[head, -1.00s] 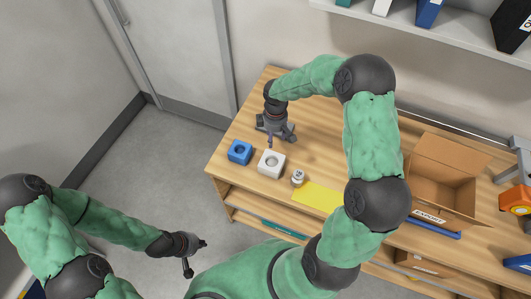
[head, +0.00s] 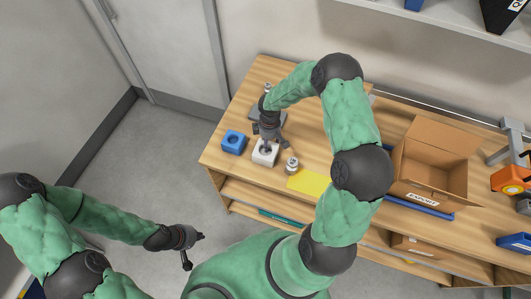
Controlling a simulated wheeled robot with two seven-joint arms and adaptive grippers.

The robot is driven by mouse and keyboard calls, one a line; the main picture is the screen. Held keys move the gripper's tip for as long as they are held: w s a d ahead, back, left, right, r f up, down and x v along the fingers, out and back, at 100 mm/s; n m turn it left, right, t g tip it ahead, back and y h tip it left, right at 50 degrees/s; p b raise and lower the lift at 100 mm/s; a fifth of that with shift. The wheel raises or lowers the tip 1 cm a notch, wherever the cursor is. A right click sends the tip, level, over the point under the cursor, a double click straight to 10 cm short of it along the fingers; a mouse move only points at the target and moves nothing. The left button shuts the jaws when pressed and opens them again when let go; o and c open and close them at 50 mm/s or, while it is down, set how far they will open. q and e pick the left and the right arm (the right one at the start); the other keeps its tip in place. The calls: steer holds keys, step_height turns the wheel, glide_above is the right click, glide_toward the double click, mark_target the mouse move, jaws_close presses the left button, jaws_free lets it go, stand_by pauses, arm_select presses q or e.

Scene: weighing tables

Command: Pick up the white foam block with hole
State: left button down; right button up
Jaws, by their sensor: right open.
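The white foam block with hole (head: 263,158) sits on the wooden table near its front left edge. My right gripper (head: 267,146) is open and directly over the block, its fingers pointing down. The gripper hides part of the block's top, and I cannot tell whether the fingers touch it. A blue block with a hole (head: 233,143) stands just left of the white one. My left gripper (head: 194,248) is off to the lower left, above the floor and away from the table; its opening is too small to judge.
A metal weight-like object (head: 292,166) stands right of the white block, close to my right gripper. A yellow sheet (head: 309,182) lies further right. An open cardboard box (head: 432,178) stands on the table's right part. A grey object (head: 256,114) lies behind my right gripper.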

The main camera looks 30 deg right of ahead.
steer(key=c, duration=1)
steer(key=shift+o, duration=0.2)
